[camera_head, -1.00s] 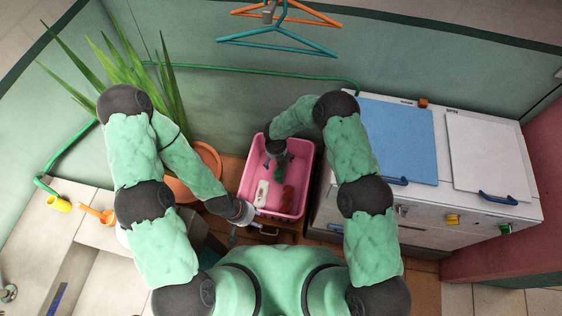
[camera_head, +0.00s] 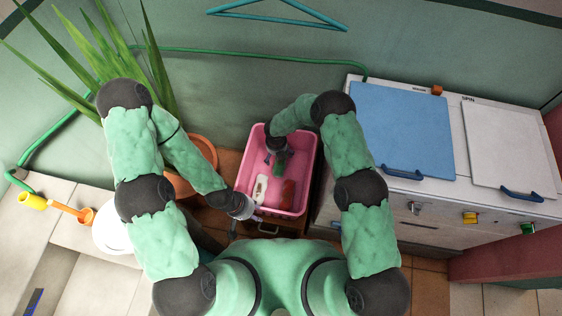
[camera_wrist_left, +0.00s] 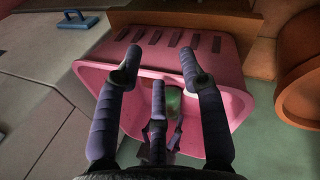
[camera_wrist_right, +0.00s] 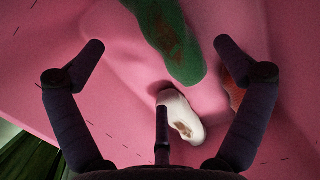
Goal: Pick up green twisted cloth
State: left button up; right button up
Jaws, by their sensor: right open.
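The green twisted cloth (camera_head: 281,168) lies inside the pink basket (camera_head: 312,150), toward its far half. It fills the upper middle of the right wrist view (camera_wrist_right: 172,38), with a brown patch on it. My right gripper (camera_head: 278,158) is over the basket at the cloth. Its fingers are spread and empty in the right wrist view, with the cloth between and beyond the tips; contact cannot be told. My left gripper (camera_head: 252,213) is at the basket's near left corner. Its fingers are apart in the left wrist view (camera_wrist_left: 155,65), in front of the basket.
A white item (camera_head: 261,188) and a red-brown item (camera_head: 288,194) lie in the basket's near half. A potted plant (camera_head: 203,150) stands left. A white cabinet (camera_head: 400,205) with blue (camera_head: 400,130) and white lids stands close on the right. A blue hanger (camera_head: 280,8) hangs above.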

aim_at(279, 166)
jog(key=shift+w+d+f+b, duration=0.1)
jog(key=shift+w+f+b, duration=0.1)
jog(key=shift+f+b, duration=1)
jog(key=shift+w+d+f+b, duration=0.15)
jog(key=shift+f+b, duration=0.25)
jog(key=shift+f, duration=1.5)
jog(key=shift+a, duration=0.1)
jog(key=c, duration=1.3)
